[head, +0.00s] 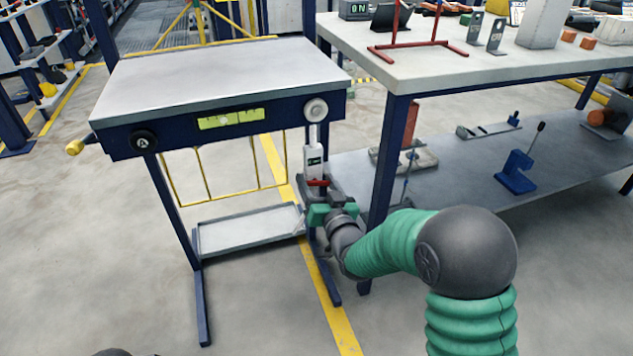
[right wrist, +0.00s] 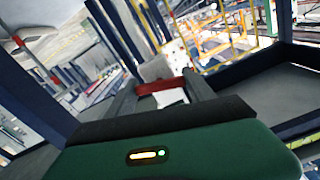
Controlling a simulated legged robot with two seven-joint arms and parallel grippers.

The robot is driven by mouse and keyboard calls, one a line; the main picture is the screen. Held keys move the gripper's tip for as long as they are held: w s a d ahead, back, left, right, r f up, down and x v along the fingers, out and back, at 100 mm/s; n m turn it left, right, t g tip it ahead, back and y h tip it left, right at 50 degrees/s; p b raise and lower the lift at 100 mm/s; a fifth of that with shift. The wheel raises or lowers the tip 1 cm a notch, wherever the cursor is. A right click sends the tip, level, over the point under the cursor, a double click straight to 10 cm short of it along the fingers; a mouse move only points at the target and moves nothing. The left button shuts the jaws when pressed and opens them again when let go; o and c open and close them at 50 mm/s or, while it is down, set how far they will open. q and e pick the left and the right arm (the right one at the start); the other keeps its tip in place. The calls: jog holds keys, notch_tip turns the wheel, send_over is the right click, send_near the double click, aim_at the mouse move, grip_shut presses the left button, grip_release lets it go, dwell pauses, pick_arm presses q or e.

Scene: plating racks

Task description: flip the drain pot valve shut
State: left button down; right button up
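The drain pot valve (head: 313,157) is a white upright body with a red lever (head: 318,183), mounted below the round gauge at the right front leg of the grey-topped table. The lever lies about level in the head view. My right gripper (head: 321,197) is right at the lever. In the right wrist view, its two dark fingers (right wrist: 162,92) stand apart, with the red lever (right wrist: 160,86) across the gap between them. I cannot tell whether they touch it. The white body (right wrist: 157,68) shows behind the lever, partly hidden. My left gripper is not in view.
The grey-topped table (head: 215,75) has a dark blue frame and a low tray (head: 250,235). A second table (head: 470,70) with a lower shelf (head: 460,175) stands close on the right, leaving a narrow gap at the valve. The floor at front left is clear.

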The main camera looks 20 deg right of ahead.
jog(key=c, duration=0.8)
jog(key=shift+r+n+p, duration=0.1)
jog(key=shift+n+p, duration=0.3)
jog(key=shift+n, duration=1.2)
jog(key=o, duration=1.4)
